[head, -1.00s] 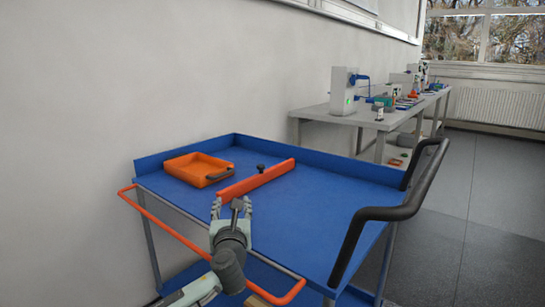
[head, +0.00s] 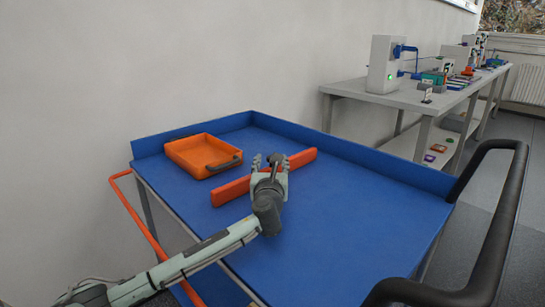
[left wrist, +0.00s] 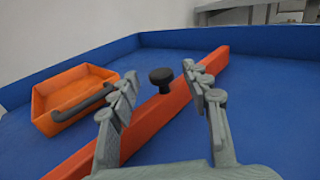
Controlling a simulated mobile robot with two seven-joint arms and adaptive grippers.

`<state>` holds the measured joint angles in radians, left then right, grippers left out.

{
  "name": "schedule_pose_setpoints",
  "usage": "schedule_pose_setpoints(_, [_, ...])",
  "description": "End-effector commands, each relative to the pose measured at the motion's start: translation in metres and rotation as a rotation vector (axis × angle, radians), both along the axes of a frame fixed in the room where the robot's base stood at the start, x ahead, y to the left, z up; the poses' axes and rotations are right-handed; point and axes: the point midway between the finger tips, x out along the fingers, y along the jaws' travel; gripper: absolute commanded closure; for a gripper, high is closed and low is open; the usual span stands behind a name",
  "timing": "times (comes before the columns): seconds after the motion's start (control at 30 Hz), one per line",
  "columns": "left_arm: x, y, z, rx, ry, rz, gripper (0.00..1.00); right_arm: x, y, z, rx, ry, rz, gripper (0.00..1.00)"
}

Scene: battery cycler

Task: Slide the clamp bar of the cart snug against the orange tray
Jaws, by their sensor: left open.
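The orange tray (head: 190,150) with a dark handle sits on the blue cart top (head: 340,220) near its back left corner. The red-orange clamp bar (head: 232,190) lies across the cart top to the right of the tray, with a gap between them. My left gripper (head: 270,162) is open over the middle of the bar. In the left wrist view, the bar's black knob (left wrist: 161,79) stands between the open fingers (left wrist: 158,85), with no clear contact. The tray (left wrist: 75,88) shows at the left there. My right gripper is out of view.
The cart has a raised blue rim (head: 350,150), a black push handle (head: 490,230) at the right and an orange rail (head: 145,220) at the left. A workbench (head: 400,95) with machines stands behind. The front and right of the cart top are clear.

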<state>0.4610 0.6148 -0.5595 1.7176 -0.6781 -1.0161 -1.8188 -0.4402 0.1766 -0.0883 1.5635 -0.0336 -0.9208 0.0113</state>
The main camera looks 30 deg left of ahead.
Motion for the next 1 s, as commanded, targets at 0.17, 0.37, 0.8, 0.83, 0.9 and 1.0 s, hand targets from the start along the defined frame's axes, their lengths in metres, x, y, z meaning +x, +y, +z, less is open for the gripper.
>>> schedule_pose_setpoints(0.17, [0.02, 0.01, 0.0, 0.0, 0.0, 0.002, 0.52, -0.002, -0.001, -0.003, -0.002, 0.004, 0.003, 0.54])
schedule_pose_setpoints(0.37, [0.027, 0.014, 0.0, 0.0, 0.001, 0.0, 0.52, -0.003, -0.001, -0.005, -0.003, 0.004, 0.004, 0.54])
schedule_pose_setpoints(0.8, [0.027, 0.013, 0.0, 0.0, 0.0, 0.0, 0.84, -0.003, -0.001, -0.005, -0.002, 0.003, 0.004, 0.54])
schedule_pose_setpoints(0.83, [0.027, 0.013, 0.0, 0.0, 0.0, 0.0, 0.88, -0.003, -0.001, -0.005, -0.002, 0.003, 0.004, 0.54])
schedule_pose_setpoints(0.9, [0.027, 0.013, 0.0, 0.0, 0.0, 0.0, 0.97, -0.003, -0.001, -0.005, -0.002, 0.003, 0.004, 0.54])
schedule_pose_setpoints(1.0, [0.027, 0.013, 0.0, 0.0, 0.0, 0.0, 1.0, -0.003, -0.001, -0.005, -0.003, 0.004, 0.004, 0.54])
